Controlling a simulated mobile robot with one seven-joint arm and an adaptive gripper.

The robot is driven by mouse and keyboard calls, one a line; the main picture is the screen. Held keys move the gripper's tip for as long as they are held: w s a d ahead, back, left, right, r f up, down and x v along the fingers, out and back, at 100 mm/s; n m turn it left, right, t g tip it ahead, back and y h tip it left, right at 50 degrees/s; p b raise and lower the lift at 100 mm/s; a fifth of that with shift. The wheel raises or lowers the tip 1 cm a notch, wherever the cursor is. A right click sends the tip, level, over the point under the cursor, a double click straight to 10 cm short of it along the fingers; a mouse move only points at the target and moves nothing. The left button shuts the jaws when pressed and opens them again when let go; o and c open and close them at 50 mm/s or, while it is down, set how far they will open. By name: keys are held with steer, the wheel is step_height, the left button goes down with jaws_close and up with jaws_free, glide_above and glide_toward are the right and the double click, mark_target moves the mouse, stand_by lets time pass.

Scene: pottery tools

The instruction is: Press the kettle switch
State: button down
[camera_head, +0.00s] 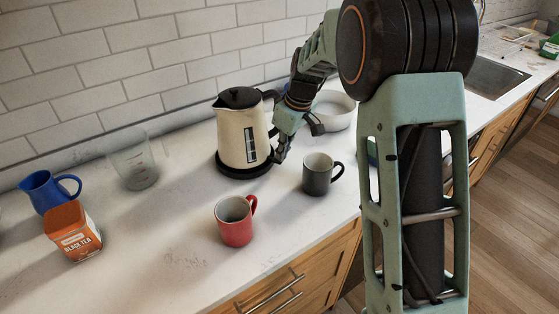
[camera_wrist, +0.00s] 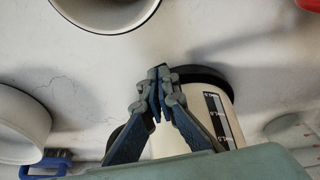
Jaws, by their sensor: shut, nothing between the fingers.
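The cream kettle (camera_head: 233,140) with black lid and handle stands upright on its black base (camera_head: 232,172) by the wall. My gripper (camera_head: 279,158) is at the kettle's right side, low down near the base. In the wrist view my gripper's fingertips (camera_wrist: 158,74) are together with nothing between them, in front of the kettle (camera_wrist: 228,108) and close to the edge of its black base (camera_wrist: 208,74). I cannot tell if they touch it. The kettle switch cannot be made out; my fingers cover part of that side.
A dark grey mug (camera_head: 317,178) stands just right of my gripper, and a red mug (camera_head: 235,230) in front. A white bowl (camera_head: 338,121) is behind the gripper.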

steer(key=shift+f+b, duration=0.65)
steer(key=shift+f, duration=0.3)
steer(key=shift+s+d+r+b, duration=0.15)
steer(key=shift+s+d+r, duration=0.15)
steer(key=shift+s+d, duration=0.3)
steer(key=shift+s+d+r+b, duration=0.15)
steer(key=shift+s+d+r, duration=0.2)
steer(key=shift+d, duration=0.3)
steer(key=shift+f, duration=0.1)
steer(key=v, duration=1.2)
